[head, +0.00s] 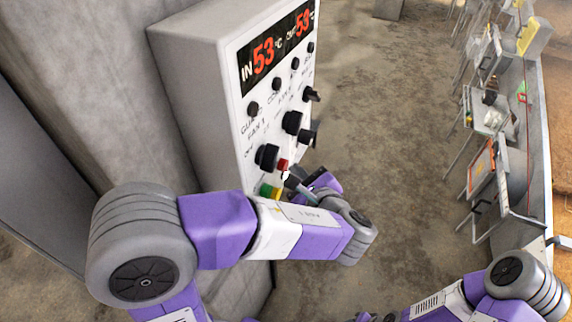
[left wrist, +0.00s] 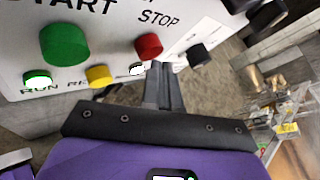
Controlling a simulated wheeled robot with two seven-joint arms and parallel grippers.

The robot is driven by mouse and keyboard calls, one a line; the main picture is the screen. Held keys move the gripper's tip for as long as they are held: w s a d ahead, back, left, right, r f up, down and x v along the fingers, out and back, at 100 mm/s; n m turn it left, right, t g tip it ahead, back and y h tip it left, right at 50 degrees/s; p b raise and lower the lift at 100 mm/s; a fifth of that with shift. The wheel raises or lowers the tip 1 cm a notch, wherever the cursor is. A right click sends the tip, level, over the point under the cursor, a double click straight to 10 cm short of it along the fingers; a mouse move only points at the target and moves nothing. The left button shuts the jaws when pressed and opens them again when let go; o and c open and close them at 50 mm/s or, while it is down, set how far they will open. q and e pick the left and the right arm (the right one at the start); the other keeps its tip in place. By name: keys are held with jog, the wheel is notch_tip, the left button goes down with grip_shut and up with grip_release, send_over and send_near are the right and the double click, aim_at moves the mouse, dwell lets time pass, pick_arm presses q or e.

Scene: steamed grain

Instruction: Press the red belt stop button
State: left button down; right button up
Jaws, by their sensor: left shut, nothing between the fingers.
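The red stop button (head: 283,165) is on the front of a grey control box (head: 190,60), below the black knobs. In the left wrist view the red button (left wrist: 148,46) sits under the word STOP. My left gripper (head: 292,182) is at the panel just below and right of the red button. Its fingers are shut with nothing between them. In the left wrist view the closed fingertips (left wrist: 159,68) show just below and right of the button; I cannot tell whether they touch it.
A green START button (left wrist: 65,45), a yellow button (left wrist: 99,75) and a lit green RUN lamp (left wrist: 37,80) are left of the red one. Black knobs (head: 267,156) stick out above. A long bench (head: 537,130) with trays stands at right; the floor between is clear.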

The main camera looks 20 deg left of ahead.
pick_arm(q)
jog(key=shift+a, duration=0.5)
dwell(0.6)
jog(key=shift+d, duration=0.95)
jog(key=shift+d, duration=0.1)
jog(key=d, duration=0.4)
jog(key=shift+s+d+p, duration=0.1)
jog(key=shift+d+p, duration=0.3)
dwell(0.6)
